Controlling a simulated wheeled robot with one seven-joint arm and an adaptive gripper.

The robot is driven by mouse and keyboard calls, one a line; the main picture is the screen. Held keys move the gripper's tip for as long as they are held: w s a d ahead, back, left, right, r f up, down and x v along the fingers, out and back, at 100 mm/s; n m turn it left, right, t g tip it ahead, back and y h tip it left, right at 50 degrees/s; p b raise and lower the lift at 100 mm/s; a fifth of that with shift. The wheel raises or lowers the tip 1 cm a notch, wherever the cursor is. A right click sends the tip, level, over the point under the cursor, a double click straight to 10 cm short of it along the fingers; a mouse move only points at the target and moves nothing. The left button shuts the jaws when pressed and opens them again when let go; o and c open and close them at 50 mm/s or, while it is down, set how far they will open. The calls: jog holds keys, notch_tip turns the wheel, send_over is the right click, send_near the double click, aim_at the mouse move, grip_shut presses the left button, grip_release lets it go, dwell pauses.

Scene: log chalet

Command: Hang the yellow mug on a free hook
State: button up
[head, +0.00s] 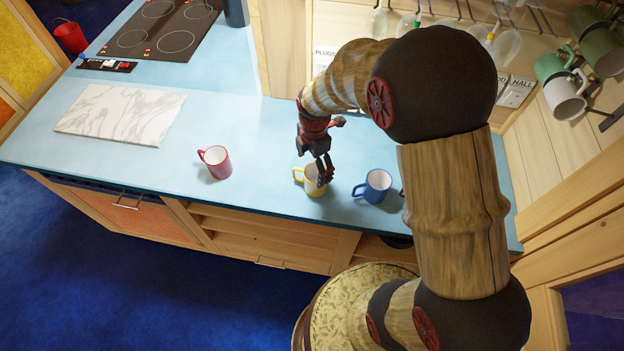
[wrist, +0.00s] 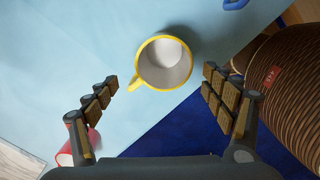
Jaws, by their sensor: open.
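The yellow mug (head: 312,188) stands upright on the light blue counter, its handle pointing left. In the wrist view the yellow mug (wrist: 165,62) shows its yellow rim and pale inside, with the handle at lower left. My gripper (head: 323,172) is over the mug, fingers pointing down. In the wrist view my gripper (wrist: 160,78) is open and empty, a finger on either side of the mug and apart from it. Dark hooks on the wall at the upper right hold a green mug (head: 549,66) and a white mug (head: 565,97); a dark hook end (head: 611,120) beside them looks bare.
A blue mug (head: 376,184) stands close to the right of the yellow mug. A red mug (head: 217,163) stands to its left, with a marble board (head: 120,115) beyond. Stemmed glasses (head: 505,45) hang along the wall. The counter's front edge is near the mugs.

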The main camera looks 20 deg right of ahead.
aim_at(315, 176)
jog(key=shift+d+f, duration=0.2)
jog(key=shift+f, duration=1.4)
jog(key=shift+d+f, duration=0.2)
jog(key=shift+f, duration=1.35)
jog(key=shift+c, duration=1.1)
jog(key=shift+r, duration=0.1)
jog(key=c, duration=1.3)
